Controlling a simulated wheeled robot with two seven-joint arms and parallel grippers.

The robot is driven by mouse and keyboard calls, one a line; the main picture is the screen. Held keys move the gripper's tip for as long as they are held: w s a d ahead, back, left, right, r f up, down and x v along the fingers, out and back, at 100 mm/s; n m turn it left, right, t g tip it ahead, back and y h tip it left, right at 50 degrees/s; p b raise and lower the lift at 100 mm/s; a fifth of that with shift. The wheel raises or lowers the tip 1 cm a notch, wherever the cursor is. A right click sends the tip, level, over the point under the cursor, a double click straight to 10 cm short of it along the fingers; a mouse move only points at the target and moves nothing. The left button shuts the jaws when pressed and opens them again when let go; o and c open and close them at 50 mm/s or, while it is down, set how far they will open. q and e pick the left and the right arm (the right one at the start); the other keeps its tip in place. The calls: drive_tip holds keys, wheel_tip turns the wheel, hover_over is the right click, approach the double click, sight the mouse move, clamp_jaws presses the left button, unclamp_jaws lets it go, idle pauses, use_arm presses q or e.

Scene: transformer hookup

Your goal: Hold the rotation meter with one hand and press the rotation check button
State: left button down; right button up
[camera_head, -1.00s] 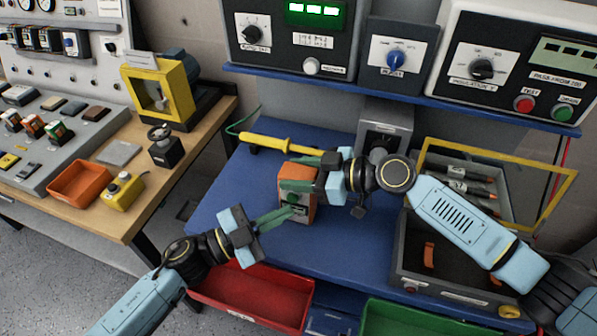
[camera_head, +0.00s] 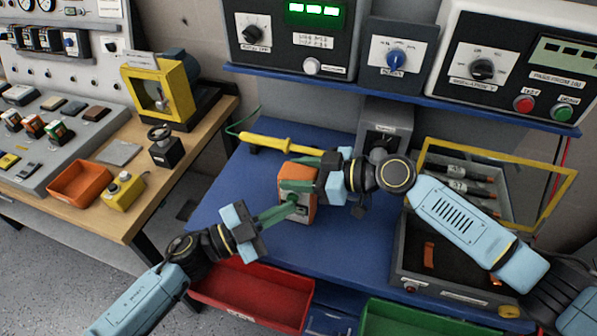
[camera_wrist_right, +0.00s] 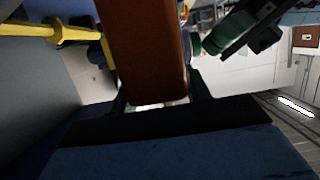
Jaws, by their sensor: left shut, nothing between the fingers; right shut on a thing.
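The orange rotation meter (camera_head: 309,205) stands on the blue mat in the head view. My right gripper (camera_head: 298,183) is shut on its upper part. In the right wrist view the meter's orange side (camera_wrist_right: 150,60) fills the upper middle. My left gripper (camera_head: 290,204) is shut and empty, with its green fingertips at the meter's front face. In the right wrist view the left gripper (camera_wrist_right: 205,45) shows beside the meter. The check button is hidden behind the left fingertips, and I cannot tell whether they touch or press it.
A yellow probe (camera_head: 280,143) lies behind the meter. A red bin (camera_head: 250,297) and a green bin (camera_head: 410,320) sit at the bench's front. An open grey case (camera_head: 450,290) is at right. The blue mat (camera_head: 225,195) is clear at left.

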use_arm(q)
drive_tip(key=shift+w, duration=0.1)
use_arm(e)
drive_tip(key=shift+s, duration=0.1)
use_arm(q)
drive_tip(key=shift+f, duration=0.1)
drive_tip(key=shift+s+a, duration=0.2)
drive_tip(key=shift+s, duration=0.5)
drive_tip(key=shift+s, duration=0.1)
drive_tip(key=s, duration=0.1)
drive_tip(key=s+a, duration=0.1)
drive_tip(key=s, duration=0.1)
drive_tip(key=s+a, duration=0.1)
drive_tip(key=s, duration=0.1)
drive_tip(key=shift+s, duration=0.25)
idle(0.5)
use_arm(e)
drive_tip(key=o, duration=1.3)
